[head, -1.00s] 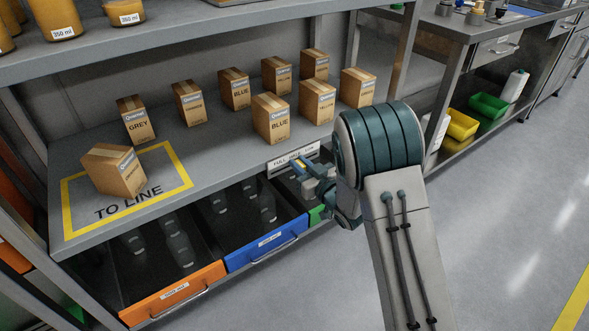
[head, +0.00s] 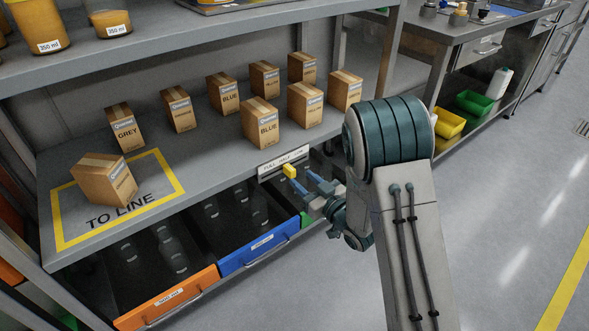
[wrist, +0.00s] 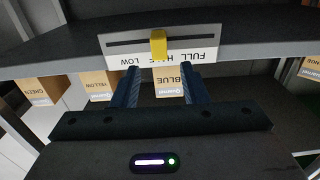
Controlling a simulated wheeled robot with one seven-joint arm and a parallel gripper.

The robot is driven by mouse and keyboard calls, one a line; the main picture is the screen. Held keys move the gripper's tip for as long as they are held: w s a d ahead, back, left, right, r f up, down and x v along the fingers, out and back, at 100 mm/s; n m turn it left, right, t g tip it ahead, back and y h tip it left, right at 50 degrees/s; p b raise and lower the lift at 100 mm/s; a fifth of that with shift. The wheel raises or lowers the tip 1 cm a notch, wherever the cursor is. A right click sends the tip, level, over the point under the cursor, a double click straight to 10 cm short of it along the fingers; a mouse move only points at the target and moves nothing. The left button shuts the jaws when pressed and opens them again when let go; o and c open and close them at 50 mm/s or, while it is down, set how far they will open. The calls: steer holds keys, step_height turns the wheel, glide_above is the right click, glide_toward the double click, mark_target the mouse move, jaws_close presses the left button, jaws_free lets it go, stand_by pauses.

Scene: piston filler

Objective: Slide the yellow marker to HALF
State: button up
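The yellow marker (head: 289,171) sits on a pale scale plate (head: 272,168) on the shelf's front edge. In the wrist view, the plate (wrist: 190,58) is upside down, with FULL at right and LOW at left. The marker (wrist: 158,44) stands at the slot's middle, over the HALF label and partly covering its letters. My gripper (head: 305,182) is open and empty, just in front of the marker. In the wrist view, its fingers (wrist: 162,75) are spread wide on either side of the marker's line, with their tips short of it.
Several cartons, among them a BLUE one (head: 261,123), stand on the shelf above the plate. Below are an orange-fronted bin (head: 168,298) and a blue-fronted bin (head: 258,251). Open floor (head: 500,240) lies to the right.

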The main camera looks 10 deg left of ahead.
steer(key=v, duration=0.7)
steer(key=shift+p, duration=0.45)
